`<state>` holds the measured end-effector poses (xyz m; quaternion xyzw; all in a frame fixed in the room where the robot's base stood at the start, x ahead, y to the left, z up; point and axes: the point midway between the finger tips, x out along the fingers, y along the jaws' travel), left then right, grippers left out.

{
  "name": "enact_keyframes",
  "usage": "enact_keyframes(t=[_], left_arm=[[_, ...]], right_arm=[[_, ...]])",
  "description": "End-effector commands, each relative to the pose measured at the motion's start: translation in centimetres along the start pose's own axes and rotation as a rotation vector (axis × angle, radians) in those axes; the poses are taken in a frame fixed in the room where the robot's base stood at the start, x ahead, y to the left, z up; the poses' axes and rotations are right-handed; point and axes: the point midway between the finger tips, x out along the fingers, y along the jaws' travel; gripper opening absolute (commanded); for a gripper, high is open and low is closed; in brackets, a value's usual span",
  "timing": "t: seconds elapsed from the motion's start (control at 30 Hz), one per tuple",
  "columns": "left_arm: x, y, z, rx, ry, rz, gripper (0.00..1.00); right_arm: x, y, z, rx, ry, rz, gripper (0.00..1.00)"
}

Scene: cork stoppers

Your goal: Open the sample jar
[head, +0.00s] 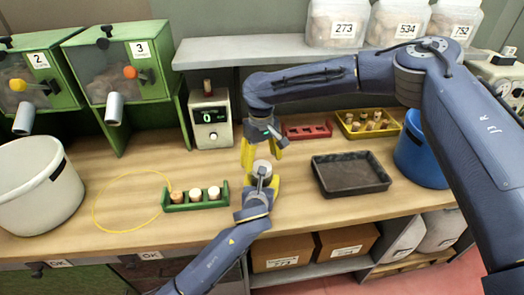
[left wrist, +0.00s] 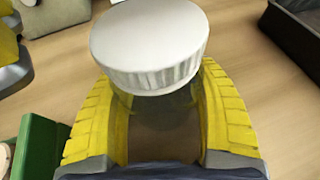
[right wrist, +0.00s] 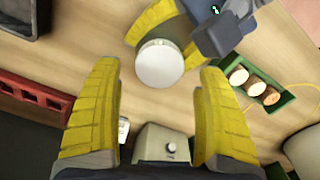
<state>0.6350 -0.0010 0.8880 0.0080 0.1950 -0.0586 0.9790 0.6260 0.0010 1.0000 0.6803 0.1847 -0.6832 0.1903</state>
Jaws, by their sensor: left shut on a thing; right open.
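The sample jar has a ribbed white lid (left wrist: 150,45) that sits on it, and its body below is mostly hidden between yellow fingers. In the head view the lid (head: 262,166) shows over the middle of the bench. My left gripper (head: 262,184) is shut on the jar below the lid. My right gripper (head: 262,150) is open and empty, just behind and above the jar in the head view. In the right wrist view the lid (right wrist: 160,66) lies beyond the gap between the open fingers (right wrist: 160,85), apart from them.
A dark tray (head: 350,188) lies right. Behind are a digital readout box (head: 211,120), a red rack (head: 307,132) and a yellow tray of corks (head: 345,130). A yellow ring (head: 94,208) marks bare bench at left.

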Motion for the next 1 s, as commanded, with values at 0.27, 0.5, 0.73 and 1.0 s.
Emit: enact_keyframes(t=[0.27,0.5,0.73,1.0], left_arm=[[0.0,0.0,0.1,0.0,-0.001,0.0,0.0],[0.0,0.0,0.1,0.0,-0.001,0.0,0.0],[0.0,0.0,0.1,0.0,-0.001,0.0,0.0],[0.0,0.0,0.1,0.0,-0.001,0.0,0.0]], right_arm=[[2.6,0.1,0.0,0.0,0.0,0.001,0.75],[3.2,0.0,0.0,0.0,0.0,0.0,0.75],[3.2,0.0,0.0,-0.001,0.0,0.001,0.76],[3.2,0.0,0.0,-0.001,0.0,0.001,0.45]])
